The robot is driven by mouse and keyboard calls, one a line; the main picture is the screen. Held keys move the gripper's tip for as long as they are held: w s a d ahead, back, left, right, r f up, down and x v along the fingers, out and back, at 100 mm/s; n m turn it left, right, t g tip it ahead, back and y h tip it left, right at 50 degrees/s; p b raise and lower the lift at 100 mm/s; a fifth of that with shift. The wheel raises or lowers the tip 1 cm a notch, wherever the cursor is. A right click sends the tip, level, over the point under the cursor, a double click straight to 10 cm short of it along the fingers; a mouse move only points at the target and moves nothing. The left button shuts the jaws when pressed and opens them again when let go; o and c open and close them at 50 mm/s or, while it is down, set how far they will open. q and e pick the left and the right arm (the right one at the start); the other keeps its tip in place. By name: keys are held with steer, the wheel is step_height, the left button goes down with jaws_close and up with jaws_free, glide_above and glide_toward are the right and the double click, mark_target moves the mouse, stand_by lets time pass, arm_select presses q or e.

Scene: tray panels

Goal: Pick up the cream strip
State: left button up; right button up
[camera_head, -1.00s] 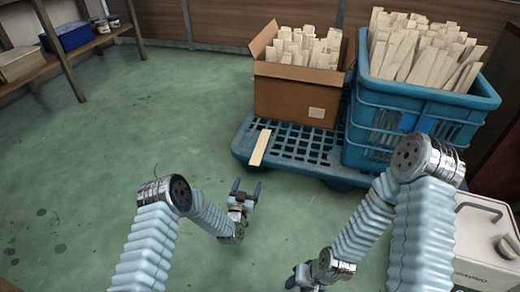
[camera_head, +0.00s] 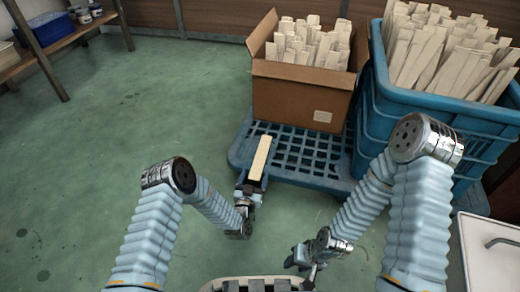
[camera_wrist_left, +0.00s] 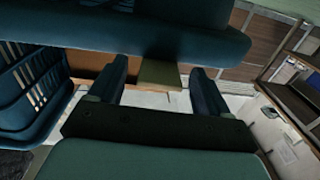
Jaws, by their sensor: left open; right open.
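The cream strip (camera_head: 260,158) lies at the front left edge of the blue pallet (camera_head: 300,150), its near end jutting past the edge. My left gripper (camera_head: 250,186) is at that near end. In the left wrist view the strip's shaded end (camera_wrist_left: 158,73) shows between the two spread fingers of my left gripper (camera_wrist_left: 162,84), with a gap on each side. The jaws are open, and I cannot tell how far the strip reaches between them. My right gripper (camera_head: 296,260) is open and empty over the floor in front of the pallet.
A cardboard box (camera_head: 290,100) full of similar strips stands on the pallet behind the strip. A blue crate (camera_head: 450,115), also full of strips, stands to its right. A white case (camera_head: 490,250) is at the lower right. The green floor at left is clear.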

arm_select(q)
steer(key=c, duration=1.1)
steer(key=shift+r, duration=0.1)
